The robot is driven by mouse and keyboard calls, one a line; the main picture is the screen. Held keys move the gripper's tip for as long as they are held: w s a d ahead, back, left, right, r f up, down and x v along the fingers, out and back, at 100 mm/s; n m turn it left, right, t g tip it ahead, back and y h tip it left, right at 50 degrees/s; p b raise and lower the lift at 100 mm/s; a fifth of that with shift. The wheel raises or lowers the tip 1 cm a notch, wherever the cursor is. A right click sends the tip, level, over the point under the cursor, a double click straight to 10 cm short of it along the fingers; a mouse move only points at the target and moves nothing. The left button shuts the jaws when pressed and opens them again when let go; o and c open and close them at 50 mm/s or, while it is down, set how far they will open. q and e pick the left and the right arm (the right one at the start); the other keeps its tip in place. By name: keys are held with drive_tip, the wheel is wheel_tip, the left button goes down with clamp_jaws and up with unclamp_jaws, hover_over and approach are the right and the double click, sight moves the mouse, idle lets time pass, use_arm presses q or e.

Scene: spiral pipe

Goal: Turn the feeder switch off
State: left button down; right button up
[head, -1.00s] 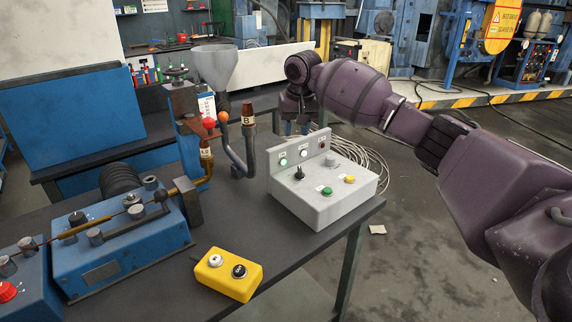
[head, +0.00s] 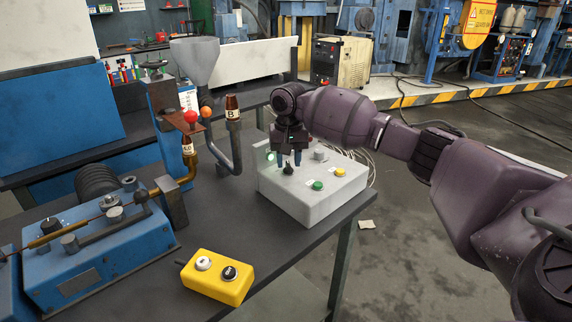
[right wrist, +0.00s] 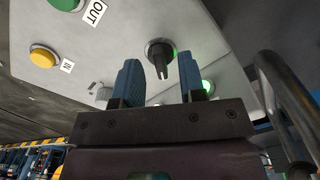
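A light grey control box (head: 300,203) stands at the right end of the dark table. It carries a black rotary knob (head: 289,169), a green button (head: 318,185) and a yellow button (head: 340,171). No label naming the feeder switch is readable. My right gripper (head: 289,160) is over the box, fingers pointing down and apart, just behind the knob. In the right wrist view the open blue fingers (right wrist: 160,70) are on either side of the knob (right wrist: 160,55), with visible gaps and no grip on it. The gripper hides part of the box's raised back panel. My left gripper is not in view.
A yellow two-knob box (head: 217,276) lies at the table's front.

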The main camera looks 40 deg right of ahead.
drive_tip(key=shift+f, duration=0.55)
